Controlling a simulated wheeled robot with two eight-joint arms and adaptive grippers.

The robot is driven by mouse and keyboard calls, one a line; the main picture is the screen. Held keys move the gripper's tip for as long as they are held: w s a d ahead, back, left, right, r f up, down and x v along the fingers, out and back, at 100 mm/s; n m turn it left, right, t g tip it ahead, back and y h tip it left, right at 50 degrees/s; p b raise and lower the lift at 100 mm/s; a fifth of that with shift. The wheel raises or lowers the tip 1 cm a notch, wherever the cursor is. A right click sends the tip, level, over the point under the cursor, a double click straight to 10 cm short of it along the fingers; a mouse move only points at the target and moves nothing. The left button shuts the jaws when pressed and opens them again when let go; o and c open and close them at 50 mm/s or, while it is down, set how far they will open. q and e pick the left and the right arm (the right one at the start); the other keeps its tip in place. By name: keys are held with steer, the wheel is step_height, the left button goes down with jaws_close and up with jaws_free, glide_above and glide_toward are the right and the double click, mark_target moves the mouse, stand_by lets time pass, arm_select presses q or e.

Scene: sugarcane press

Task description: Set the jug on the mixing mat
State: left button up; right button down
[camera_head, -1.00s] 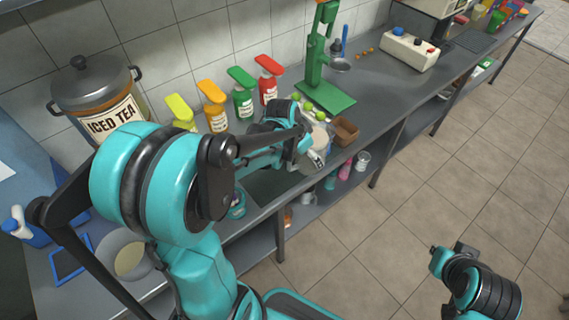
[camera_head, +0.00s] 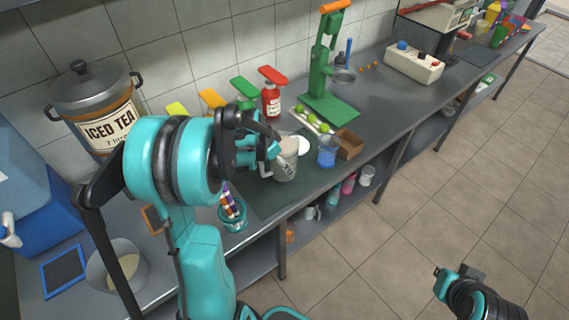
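The metal jug (camera_head: 286,170), with a pale beige top, is upright at the edge of the counter's middle part. My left gripper (camera_head: 271,158) is at the jug's left side and appears shut on it; its fingers are partly hidden. The dark green mixing mat (camera_head: 268,198) lies flat on the counter under and in front of the jug. I cannot tell whether the jug's base touches the mat. My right gripper (camera_head: 453,278) is over the floor at the lower right, away from everything; its finger opening is unclear.
A blue cup (camera_head: 327,152) and a brown box (camera_head: 349,144) stand just right of the jug. Limes on a tray (camera_head: 311,121) and the green press (camera_head: 323,85) are behind. A teal-rimmed cup of markers (camera_head: 233,214) stands at the mat's left.

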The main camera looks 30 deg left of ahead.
mark_target(279, 170)
arm_select(q)
steer(key=shift+f+b, duration=0.85)
steer(key=shift+f, duration=1.05)
steer(key=shift+f, duration=0.2)
steer(key=o, duration=1.8)
steer(key=shift+o, duration=0.2)
